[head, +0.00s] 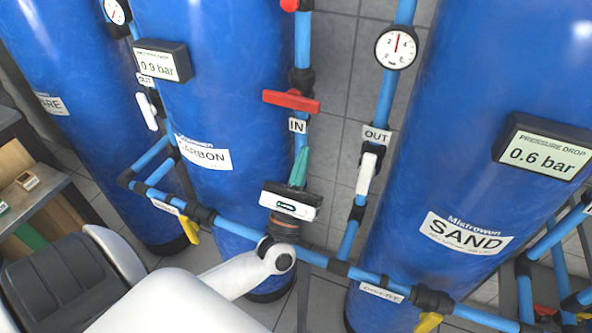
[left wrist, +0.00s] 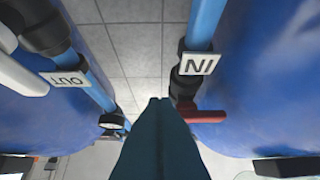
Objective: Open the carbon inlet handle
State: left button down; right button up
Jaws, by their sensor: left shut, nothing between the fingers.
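The carbon inlet handle (head: 291,101) is a red lever on the vertical blue pipe beside the CARBON tank, above the white IN label (head: 297,126). It lies crosswise to the pipe. In the left wrist view the red handle (left wrist: 205,116) shows to the right of my fingertips, with the IN label (left wrist: 199,64) above it in the picture. My left gripper (head: 302,152) points upward below the IN label, its teal fingers shut and empty. In the head view a gap separates its tips from the handle. My right gripper is not in view.
The blue CARBON tank (head: 205,90) stands left of the pipe and the SAND tank (head: 480,130) right. A white OUT handle (head: 367,173) and a gauge (head: 396,47) sit on the neighbouring pipe. Horizontal blue pipes (head: 235,228) cross low in front. Tiled wall shows between the vertical pipes.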

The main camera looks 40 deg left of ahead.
aim_at(291, 101)
pick_arm(q)
notch_tip(291, 101, up, 6)
jog(key=w+p, duration=0.2)
jog(key=p, duration=0.1)
jog(key=shift+a, duration=0.25)
